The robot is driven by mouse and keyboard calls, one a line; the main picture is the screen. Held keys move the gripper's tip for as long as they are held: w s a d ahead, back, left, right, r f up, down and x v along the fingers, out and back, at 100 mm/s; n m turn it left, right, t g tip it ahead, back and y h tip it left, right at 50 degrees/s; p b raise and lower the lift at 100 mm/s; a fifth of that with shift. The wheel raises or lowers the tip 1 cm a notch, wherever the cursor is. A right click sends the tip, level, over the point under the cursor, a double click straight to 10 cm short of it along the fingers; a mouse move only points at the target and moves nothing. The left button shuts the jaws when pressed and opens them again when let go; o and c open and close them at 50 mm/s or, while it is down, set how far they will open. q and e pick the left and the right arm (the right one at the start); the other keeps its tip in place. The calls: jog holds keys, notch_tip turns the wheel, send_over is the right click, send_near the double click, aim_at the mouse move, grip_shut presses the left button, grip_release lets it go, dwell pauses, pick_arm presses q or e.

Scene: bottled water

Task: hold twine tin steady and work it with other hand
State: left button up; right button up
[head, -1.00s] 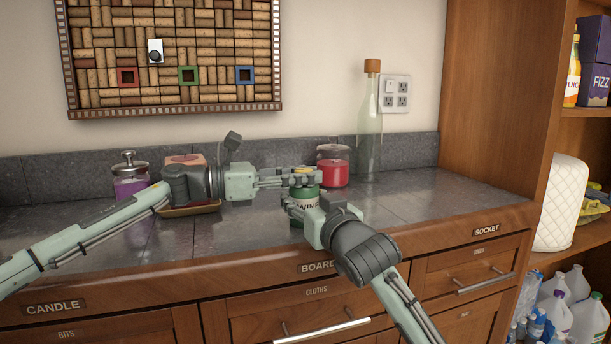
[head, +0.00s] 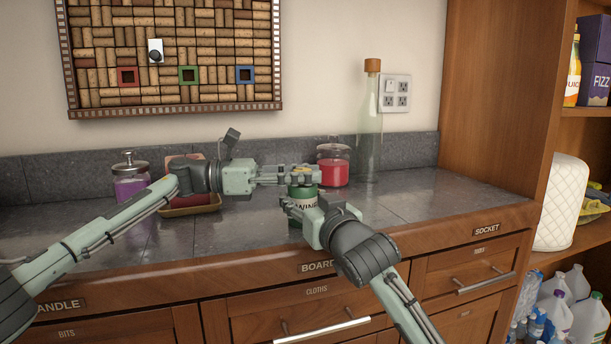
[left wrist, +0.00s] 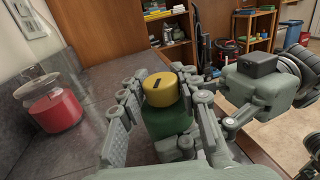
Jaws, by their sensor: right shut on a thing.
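My right gripper (head: 301,208) is shut on the tin's body from the front right. My left gripper (head: 310,175) comes in level from the left at the top of the tin. In the left wrist view its fingers (left wrist: 162,96) stand on both sides of the knob, apart, without a clear grip on it. The fingers partly hide the tin.
A red candle jar (head: 333,168) stands close behind the tin, with a tall glass bottle (head: 369,135) to its right. A purple jar (head: 130,181) and a tray (head: 190,209) are at the left. The counter's right end (head: 450,195) is clear.

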pick_arm(q)
jog(key=o, duration=0.3)
jog(key=shift+o, duration=0.2)
jog(key=a, duration=1.2)
jog(key=shift+s+f, duration=0.1)
jog(key=shift+s, duration=0.3)
